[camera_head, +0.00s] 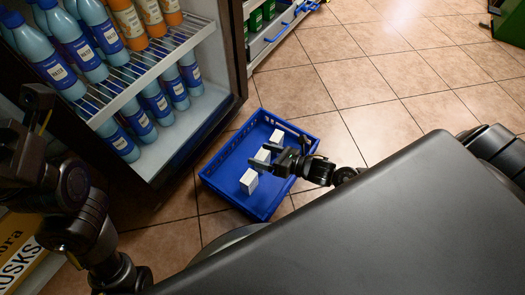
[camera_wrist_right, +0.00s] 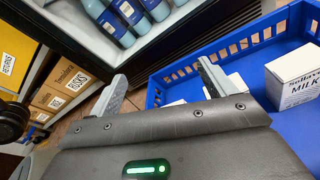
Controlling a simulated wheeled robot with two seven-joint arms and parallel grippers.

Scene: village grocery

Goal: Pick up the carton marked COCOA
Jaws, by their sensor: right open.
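A blue crate (camera_head: 211,182) on the floor holds three white cartons: a far one (camera_head: 277,136), a middle one (camera_head: 262,155) and a near one (camera_head: 249,181). No COCOA marking is readable on them. In the right wrist view one carton (camera_wrist_right: 295,80) at the right reads MILK; parts of other pale cartons (camera_wrist_right: 232,82) show behind my gripper body. My right gripper (camera_head: 266,161) is over the crate by the middle carton. Its fingers (camera_wrist_right: 162,85) are apart with no carton held between them. My left gripper (camera_head: 38,104) is dark at the left edge; its jaws are unclear.
A fridge with blue and orange bottles (camera_head: 70,45) stands left of the crate, its frame close to the crate. Boxes marked RUSKS (camera_head: 22,255) are at the lower left. Tiled floor (camera_head: 380,110) is free to the right and beyond.

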